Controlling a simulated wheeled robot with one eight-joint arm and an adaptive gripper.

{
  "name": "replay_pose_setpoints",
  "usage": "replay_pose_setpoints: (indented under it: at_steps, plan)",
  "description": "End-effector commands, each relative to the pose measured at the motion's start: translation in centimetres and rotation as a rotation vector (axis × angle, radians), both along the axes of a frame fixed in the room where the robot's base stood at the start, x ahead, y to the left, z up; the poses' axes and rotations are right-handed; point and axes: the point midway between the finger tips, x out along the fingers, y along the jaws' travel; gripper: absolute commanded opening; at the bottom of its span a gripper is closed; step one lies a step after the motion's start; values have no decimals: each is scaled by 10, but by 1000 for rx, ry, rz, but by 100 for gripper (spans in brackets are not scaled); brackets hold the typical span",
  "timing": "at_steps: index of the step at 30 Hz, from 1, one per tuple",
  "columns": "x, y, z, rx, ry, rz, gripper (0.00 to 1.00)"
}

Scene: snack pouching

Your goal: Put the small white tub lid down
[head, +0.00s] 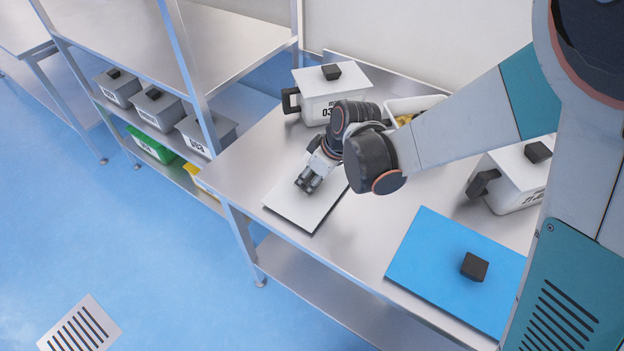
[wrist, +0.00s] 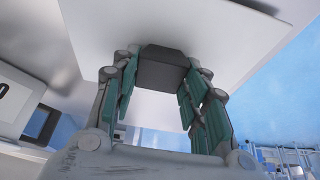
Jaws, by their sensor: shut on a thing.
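The small white tub lid (head: 289,205) is a flat white plate near the table's front left edge, below my gripper. My gripper (head: 307,183) points down over it. In the wrist view, my gripper (wrist: 160,85) is shut on the lid's black knob (wrist: 163,68), with the white lid (wrist: 225,40) spreading out beyond the fingers. In the head view the knob is hidden by the fingers. The lid looks level and at or just above the steel table (head: 375,235); I cannot tell if it touches.
A lidded white tub (head: 322,101) stands behind my gripper, and another (head: 515,190) stands at the right. A white container with yellow contents (head: 405,108) is partly behind my arm. A blue lid (head: 430,255) lies at the front right. A shelf rack (head: 165,50) with tubs adjoins on the left.

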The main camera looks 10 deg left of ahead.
Motion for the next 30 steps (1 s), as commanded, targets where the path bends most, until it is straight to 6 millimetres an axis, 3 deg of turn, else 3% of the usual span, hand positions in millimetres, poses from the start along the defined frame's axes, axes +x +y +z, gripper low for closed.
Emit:
replay_pose_setpoints:
  at_steps: [8, 9, 11, 23, 30]
  plan:
    - [0, 0, -3, 0, 0, 0, 16]
    - [0, 0, -2, 0, 0, 0, 50]
    - [0, 0, -2, 0, 0, 0, 61]
    - [0, 0, 1, 0, 0, 0, 61]
    - [-4, -10, 33, 0, 0, 0, 61]
